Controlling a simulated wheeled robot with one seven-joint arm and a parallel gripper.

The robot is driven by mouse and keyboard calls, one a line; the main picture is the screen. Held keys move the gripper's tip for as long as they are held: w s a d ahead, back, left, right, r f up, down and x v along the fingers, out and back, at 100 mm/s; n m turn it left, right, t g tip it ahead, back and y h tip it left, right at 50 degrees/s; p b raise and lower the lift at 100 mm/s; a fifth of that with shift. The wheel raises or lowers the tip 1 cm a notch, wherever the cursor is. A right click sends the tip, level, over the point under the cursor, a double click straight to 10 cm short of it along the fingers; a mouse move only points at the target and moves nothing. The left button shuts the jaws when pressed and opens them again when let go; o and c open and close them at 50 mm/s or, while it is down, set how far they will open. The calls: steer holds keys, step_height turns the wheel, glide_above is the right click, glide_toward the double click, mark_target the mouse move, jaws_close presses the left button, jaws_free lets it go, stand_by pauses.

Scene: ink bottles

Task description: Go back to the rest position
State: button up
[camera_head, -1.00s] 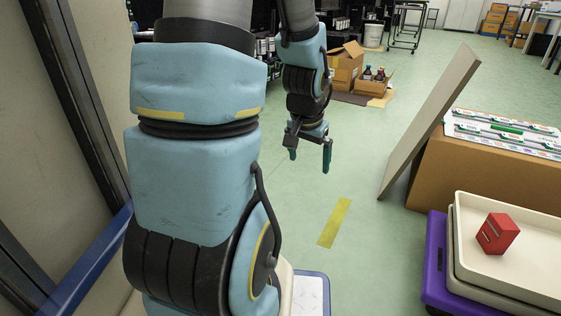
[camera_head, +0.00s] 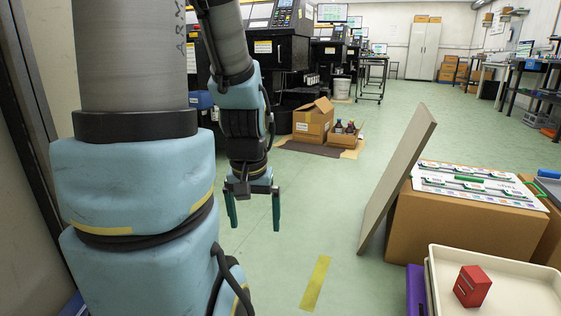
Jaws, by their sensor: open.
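My gripper (camera_head: 253,212) hangs pointing down over the green floor, left of the picture's middle. Its two dark green fingers are spread apart with nothing between them. My blue and grey arm fills the left side of the view. Several ink bottles (camera_head: 344,127) with dark contents stand in an open cardboard box (camera_head: 350,140) on the floor, farther back and right of my gripper. My gripper is well apart from them.
A leaning board (camera_head: 398,180) stands against a large cardboard box (camera_head: 455,226) at right, with printed sheets on top. A white tray (camera_head: 515,263) holds a red block (camera_head: 472,286). Another open box (camera_head: 313,122) sits at back. Floor around the yellow strip (camera_head: 316,283) is clear.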

step_height(320, 180, up, 46)
steer(key=p, duration=4.4)
steer(key=shift+r, duration=0.25)
steer(key=shift+c, duration=0.3)
